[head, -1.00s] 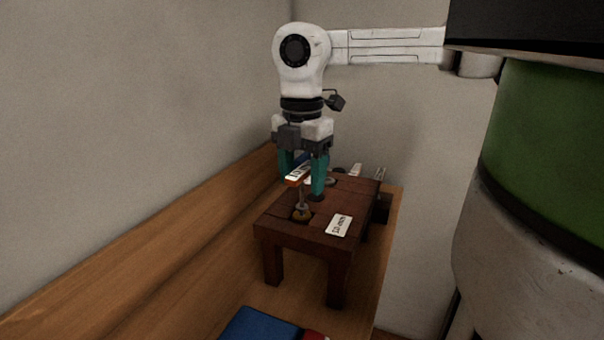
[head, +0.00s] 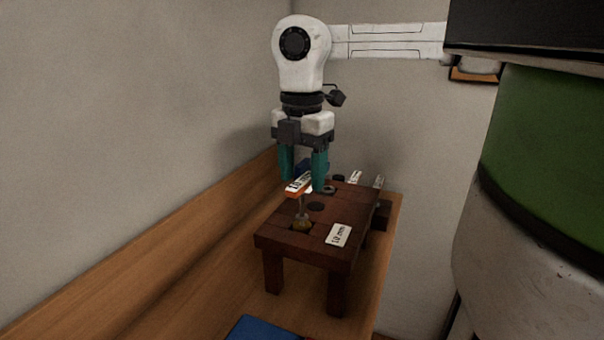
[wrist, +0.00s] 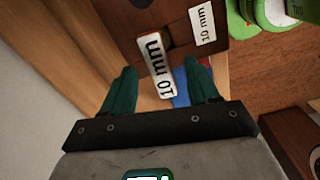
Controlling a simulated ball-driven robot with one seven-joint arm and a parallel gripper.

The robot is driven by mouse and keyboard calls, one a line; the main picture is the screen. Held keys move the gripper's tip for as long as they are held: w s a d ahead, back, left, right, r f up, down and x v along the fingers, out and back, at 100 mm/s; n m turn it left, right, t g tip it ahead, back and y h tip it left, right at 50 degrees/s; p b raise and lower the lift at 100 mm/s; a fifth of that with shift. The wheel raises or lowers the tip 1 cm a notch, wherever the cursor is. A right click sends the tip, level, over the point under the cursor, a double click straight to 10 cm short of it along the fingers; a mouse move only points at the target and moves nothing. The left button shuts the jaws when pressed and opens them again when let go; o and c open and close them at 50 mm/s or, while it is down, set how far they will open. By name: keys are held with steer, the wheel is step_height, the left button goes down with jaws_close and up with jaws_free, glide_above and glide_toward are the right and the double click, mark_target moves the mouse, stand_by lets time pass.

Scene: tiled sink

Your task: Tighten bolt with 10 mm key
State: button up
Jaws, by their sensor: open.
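The 10 mm key (head: 298,184) stands upright over the bolt (head: 302,223) at the near end of a dark wooden stand (head: 290,241). Its top is a white and orange bar labelled "10 mm", and its thin shaft runs down to the bolt. Whether it is fully seated on the bolt cannot be told. My gripper (head: 304,183) points down, open, with its teal fingers around the level of the key's top. In the wrist view, the key's bar (wrist: 156,65) lies between the spread fingertips of my gripper (wrist: 161,67), with gaps visible.
A "10 mm" card (head: 339,235) lies on the stand. Other keys (head: 378,182) stand at its far end. A wooden ledge (head: 150,272) runs along the wall at the left. A blue object (head: 258,329) lies in front of the stand.

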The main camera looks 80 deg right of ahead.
steer(key=shift+r+p, duration=1)
steer(key=shift+r, duration=1.05)
steer(key=shift+s+f, duration=0.1)
